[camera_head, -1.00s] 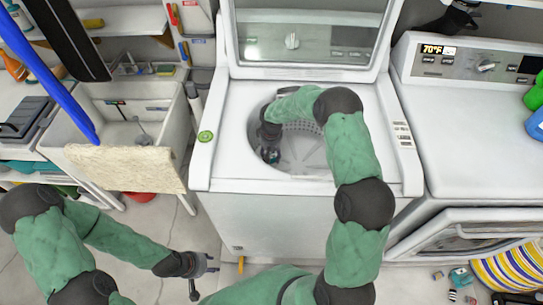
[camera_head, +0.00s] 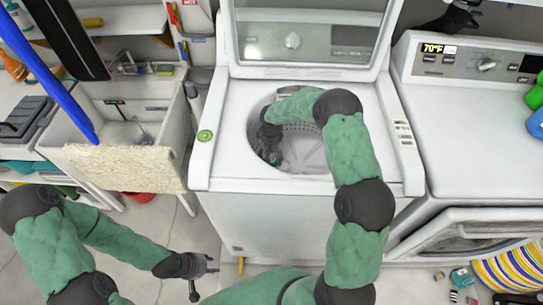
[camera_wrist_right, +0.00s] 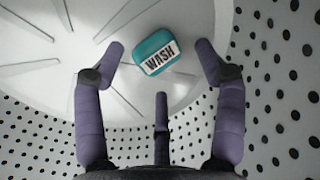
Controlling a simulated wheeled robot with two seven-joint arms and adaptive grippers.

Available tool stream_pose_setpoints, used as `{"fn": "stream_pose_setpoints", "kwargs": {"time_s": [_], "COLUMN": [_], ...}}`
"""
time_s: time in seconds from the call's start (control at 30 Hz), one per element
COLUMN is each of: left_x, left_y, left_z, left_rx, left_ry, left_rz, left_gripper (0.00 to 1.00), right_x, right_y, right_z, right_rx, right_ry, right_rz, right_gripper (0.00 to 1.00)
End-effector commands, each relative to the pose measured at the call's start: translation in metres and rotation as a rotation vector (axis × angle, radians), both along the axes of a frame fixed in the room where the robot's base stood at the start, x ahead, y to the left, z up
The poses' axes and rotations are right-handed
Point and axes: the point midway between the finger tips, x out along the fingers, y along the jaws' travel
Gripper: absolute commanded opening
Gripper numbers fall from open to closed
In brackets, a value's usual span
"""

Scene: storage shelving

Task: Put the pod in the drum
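The pod (camera_wrist_right: 157,51) is a small teal block with a white WASH label. In the right wrist view it is on the pale bottom of the drum (camera_wrist_right: 275,100), beyond my fingertips. My right gripper (camera_head: 274,158) is inside the drum of the open top-loading washer (camera_head: 212,165). Its purple fingers are spread wide in the wrist view, with nothing held between them. In the head view the pod is too small and dark to make out clearly. My left gripper (camera_head: 206,270) is open and empty, low over the floor in front of the washer.
The washer's lid (camera_head: 305,45) stands raised behind the opening. A sink (camera_head: 105,105) with a beige cloth (camera_head: 125,167) on its front edge is at left. A second machine (camera_head: 470,120) is at right, with its front door open. A striped basket (camera_head: 510,268) is on the floor.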

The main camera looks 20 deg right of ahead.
Motion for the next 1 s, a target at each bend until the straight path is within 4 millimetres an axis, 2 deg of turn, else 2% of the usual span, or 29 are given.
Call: {"fn": "stream_pose_setpoints", "kwargs": {"time_s": [0.27,0.43,0.8,1.0], "left_x": [0.0,0.0,0.0,0.0], "left_y": [0.0,0.0,0.0,0.0], "left_z": [0.001,0.012,0.036,0.043], "left_rx": [0.0,0.0,0.0,0.0], "left_ry": [0.0,0.0,0.0,0.0], "left_rz": [0.0,0.0,0.0,0.0], "left_gripper": [0.4,0.4,0.4,0.4], "right_x": [0.0,0.0,0.0,0.0], "right_y": [0.0,0.0,0.0,0.0], "right_z": [0.002,0.016,0.092,0.12], "right_rx": [0.0,0.0,0.0,0.0], "right_ry": [0.0,0.0,-0.002,-0.001], "right_rz": [0.0,0.0,0.0,0.0], "right_gripper": [0.71,0.71,0.71,0.71]}}
